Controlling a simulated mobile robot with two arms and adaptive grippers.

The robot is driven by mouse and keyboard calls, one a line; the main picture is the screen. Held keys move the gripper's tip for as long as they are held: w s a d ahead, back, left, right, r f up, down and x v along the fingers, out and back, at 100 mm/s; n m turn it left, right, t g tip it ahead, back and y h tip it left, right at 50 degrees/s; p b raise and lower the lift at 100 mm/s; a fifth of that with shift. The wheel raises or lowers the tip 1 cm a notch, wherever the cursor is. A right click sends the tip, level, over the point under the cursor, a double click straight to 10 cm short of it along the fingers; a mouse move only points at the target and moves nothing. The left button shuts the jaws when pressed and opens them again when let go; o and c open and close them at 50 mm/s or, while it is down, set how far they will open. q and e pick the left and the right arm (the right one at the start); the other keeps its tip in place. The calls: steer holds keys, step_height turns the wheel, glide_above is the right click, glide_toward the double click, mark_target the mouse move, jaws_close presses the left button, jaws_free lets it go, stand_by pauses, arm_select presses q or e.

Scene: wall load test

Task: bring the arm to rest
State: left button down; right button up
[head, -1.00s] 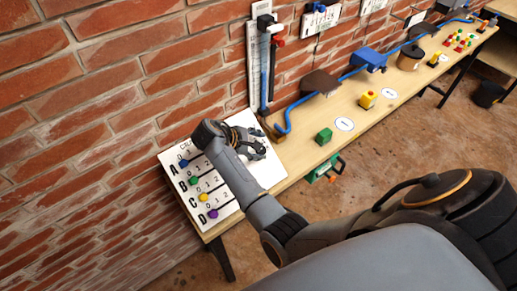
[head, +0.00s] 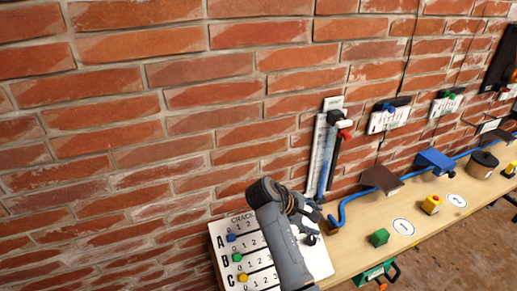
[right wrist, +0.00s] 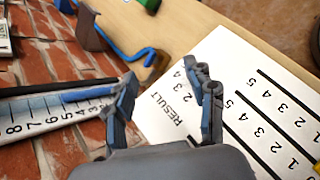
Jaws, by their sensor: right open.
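My right gripper (head: 310,222) hangs over the right part of the white board (head: 222,262) at the near left end of the bench. The board carries rows of numbers and coloured pegs. In the right wrist view my right gripper (right wrist: 166,98) is open, with nothing between its fingers. The board's RESULT column (right wrist: 170,108) shows behind and beside the right finger. My right arm covers the middle of the board in the head view. My left gripper is not in view.
A wooden bench (head: 350,258) runs along the brick wall to the right. A scale panel (head: 322,155) stands on the wall behind the gripper.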

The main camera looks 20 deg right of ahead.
steer(key=s+a+f+m+t+y, duration=0.2)
steer(key=s+f+m+y, duration=0.2)
steer(key=s+f, duration=0.8)
steer(key=s+a+r+m+t+y, duration=0.1)
steer(key=s+a+r+m+y, duration=0.2)
steer(key=s, duration=0.5)
steer(key=s+a+r+m+y, duration=0.1)
steer(key=s+a+r+y, duration=0.1)
steer(key=s+a, duration=0.45)
step_height(320, 180, down, 35)
steer(key=s+g+b, duration=0.1)
steer(key=s+b, duration=0.1)
steer(key=b, duration=0.5)
steer(key=s+d+f+b, duration=0.2)
steer(key=s+f, duration=0.6)
steer(key=f, duration=0.1)
steer(key=s+d+f+g+b, duration=0.1)
steer(key=s+f+b, duration=0.1)
steer(key=s+f, duration=0.6)
step_height(320, 180, down, 2)
steer(key=shift+s+d+f+n+g+b, duration=0.2)
steer(key=shift+s+d+n+g+b, duration=0.1)
steer(key=shift+d+b, duration=0.1)
